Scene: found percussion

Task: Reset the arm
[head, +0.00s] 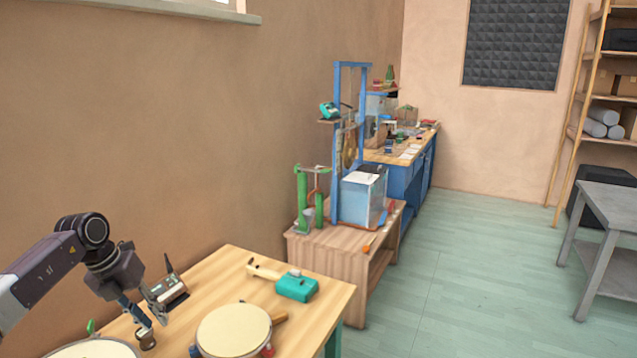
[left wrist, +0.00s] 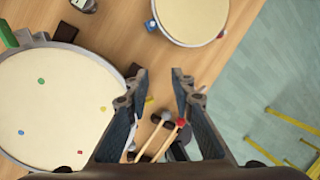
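My left gripper (head: 152,318) hangs over the near wooden table at the lower left of the head view, fingers pointing down. In the left wrist view my left gripper (left wrist: 158,85) has its two dark fingers spread, with nothing held between the tips. Beyond and between the fingers are mallets (left wrist: 157,137) with thin wooden sticks, one with a red head. A small dark cup-like object (head: 146,340) is just below the fingers in the head view. My right gripper is in neither view.
Pale drums (head: 233,330) lie on the near wooden table (head: 215,272); a larger one with coloured dots (left wrist: 50,105) is left in the wrist view. Open floor lies right.

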